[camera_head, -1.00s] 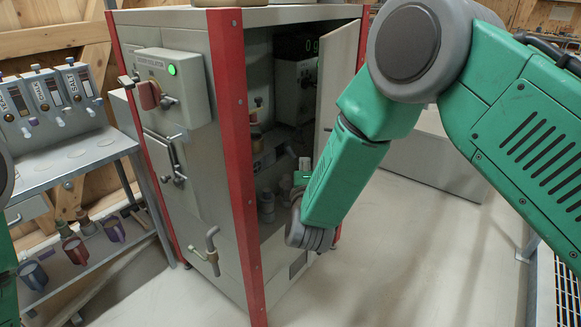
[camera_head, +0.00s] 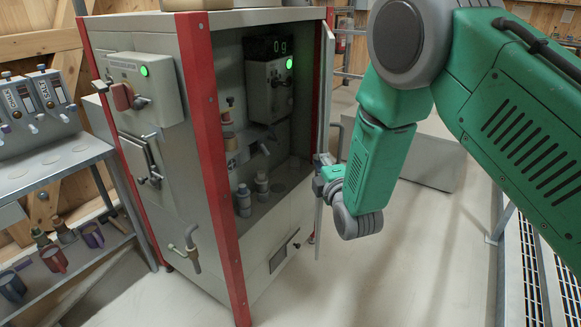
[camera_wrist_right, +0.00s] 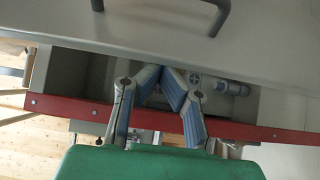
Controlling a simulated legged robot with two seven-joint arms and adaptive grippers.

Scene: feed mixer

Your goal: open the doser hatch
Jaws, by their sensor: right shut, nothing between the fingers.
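The grey cabinet with red corner posts (camera_head: 215,150) has a tall front door (camera_head: 323,90), which I take as the doser hatch. It stands swung open to the right, seen nearly edge-on. Its bar handle (camera_head: 338,140) is on the outer face. My right gripper (camera_head: 322,180) is beside the door at its lower part; whether it touches the door is unclear. In the right wrist view, the fingers (camera_wrist_right: 165,85) are shut with nothing between them, close to the door panel (camera_wrist_right: 160,40) and its handle (camera_wrist_right: 213,12). My left gripper is out of view.
Inside the cabinet are a box with a green light (camera_head: 270,90), a "0 g" display (camera_head: 267,47) and bottles (camera_head: 243,200). A shelf with dispensers and mugs (camera_head: 55,258) stands at left. A metal grating (camera_head: 530,260) is at right. Open floor lies in front.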

